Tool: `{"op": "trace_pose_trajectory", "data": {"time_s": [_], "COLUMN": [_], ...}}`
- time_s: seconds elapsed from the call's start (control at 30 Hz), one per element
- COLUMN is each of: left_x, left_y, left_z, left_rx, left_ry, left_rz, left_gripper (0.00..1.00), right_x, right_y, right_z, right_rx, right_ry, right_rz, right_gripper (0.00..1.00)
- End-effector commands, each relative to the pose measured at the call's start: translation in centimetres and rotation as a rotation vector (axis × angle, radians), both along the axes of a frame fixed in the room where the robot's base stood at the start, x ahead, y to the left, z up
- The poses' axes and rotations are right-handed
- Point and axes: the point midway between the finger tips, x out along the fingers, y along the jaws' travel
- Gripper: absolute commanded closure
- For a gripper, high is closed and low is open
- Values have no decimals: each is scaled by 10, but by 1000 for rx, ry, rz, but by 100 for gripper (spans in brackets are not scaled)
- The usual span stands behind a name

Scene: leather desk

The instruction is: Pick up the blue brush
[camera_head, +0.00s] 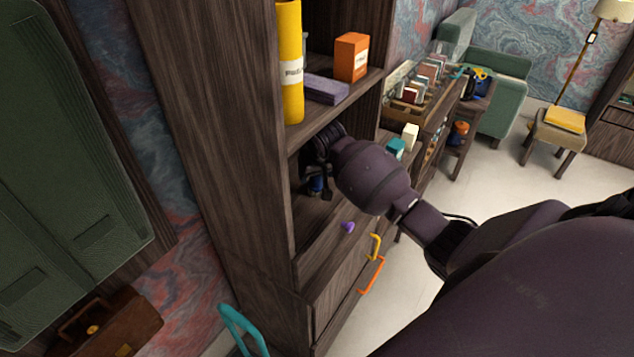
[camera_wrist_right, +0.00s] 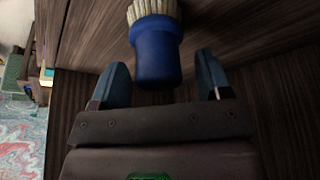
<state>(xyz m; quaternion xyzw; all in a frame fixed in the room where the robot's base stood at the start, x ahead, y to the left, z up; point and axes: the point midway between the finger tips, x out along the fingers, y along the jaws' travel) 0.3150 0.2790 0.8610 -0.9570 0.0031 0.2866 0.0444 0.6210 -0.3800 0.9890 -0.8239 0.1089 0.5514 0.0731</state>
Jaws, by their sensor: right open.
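The blue brush (camera_wrist_right: 155,50) has a round blue handle and pale bristles. In the right wrist view its handle end lies between the two fingers of my right gripper (camera_wrist_right: 162,68), with a gap on each side. The bristles point away from the gripper. The right gripper is open and holds nothing. In the head view my right gripper (camera_head: 318,163) reaches into the lower compartment of the dark wooden shelf (camera_head: 225,130). A bit of the blue brush (camera_head: 316,184) shows just below it; the rest is hidden. My left gripper is not in view.
Above are a yellow cylinder (camera_head: 290,70), a purple box (camera_head: 325,90) and an orange box (camera_head: 351,57) on the upper shelf. Shelf walls enclose the compartment closely. A purple knob (camera_head: 347,227) and yellow (camera_head: 375,247) and orange handles (camera_head: 372,276) stick out below.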

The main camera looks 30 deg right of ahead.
Motion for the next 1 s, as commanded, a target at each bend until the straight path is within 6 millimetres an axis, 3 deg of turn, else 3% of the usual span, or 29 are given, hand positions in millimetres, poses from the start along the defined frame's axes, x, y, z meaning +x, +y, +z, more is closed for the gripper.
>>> {"op": "trace_pose_trajectory", "data": {"time_s": [0.27,0.6,0.67,1.0], "left_x": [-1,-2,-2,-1], "left_y": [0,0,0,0], "left_z": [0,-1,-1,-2], "left_rx": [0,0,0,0], "left_ry": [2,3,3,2], "left_rz": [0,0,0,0], "left_gripper": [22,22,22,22], "right_x": [1,1,1,2], "right_y": [0,0,0,0], "right_z": [-1,-1,-1,8], "right_rx": [-1,-1,-1,-1], "right_ry": [-2,-1,-2,-5], "right_rz": [1,1,1,1], "right_gripper": [29,81,87,87]}}
